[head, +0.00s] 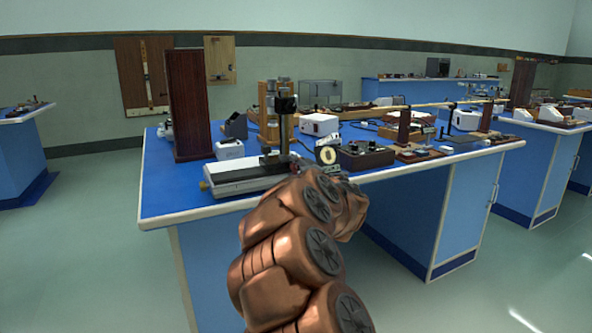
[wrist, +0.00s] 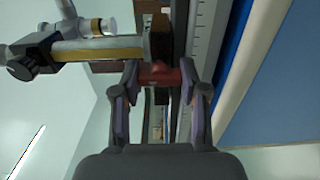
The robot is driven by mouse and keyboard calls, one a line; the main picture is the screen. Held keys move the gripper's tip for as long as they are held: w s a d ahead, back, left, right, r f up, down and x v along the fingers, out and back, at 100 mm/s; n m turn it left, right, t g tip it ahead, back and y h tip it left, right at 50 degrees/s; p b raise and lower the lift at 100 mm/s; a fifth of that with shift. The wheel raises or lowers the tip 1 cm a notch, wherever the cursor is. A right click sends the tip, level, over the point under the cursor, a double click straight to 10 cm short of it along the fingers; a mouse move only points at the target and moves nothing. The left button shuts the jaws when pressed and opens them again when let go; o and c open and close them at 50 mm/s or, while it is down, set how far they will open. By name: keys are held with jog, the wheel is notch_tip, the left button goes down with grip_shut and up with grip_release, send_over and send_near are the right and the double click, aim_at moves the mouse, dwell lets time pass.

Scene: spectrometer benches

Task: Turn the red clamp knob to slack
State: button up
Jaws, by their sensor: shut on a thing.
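The red clamp knob (wrist: 158,76) shows in the wrist view, between the two fingers of my gripper (wrist: 160,90). The fingers are shut on it from both sides. The knob sits at the base of a dark upright with a yellow-sided bar, next to a long pale scale. In the head view, the instrument with its white base (head: 245,176) and dark post (head: 284,130) stands on the near left of the blue bench. My copper-coloured arm hides the gripper and the knob there.
The blue bench (head: 165,195) has a pale front edge. A tall brown wooden panel (head: 189,105) stands behind the instrument. A dark control box (head: 364,155) and a white box (head: 319,124) stand to the right. The floor left of the bench is clear.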

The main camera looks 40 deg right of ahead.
jog(key=o, duration=1.2)
jog(key=shift+c, duration=0.2)
jog(key=v, duration=1.2)
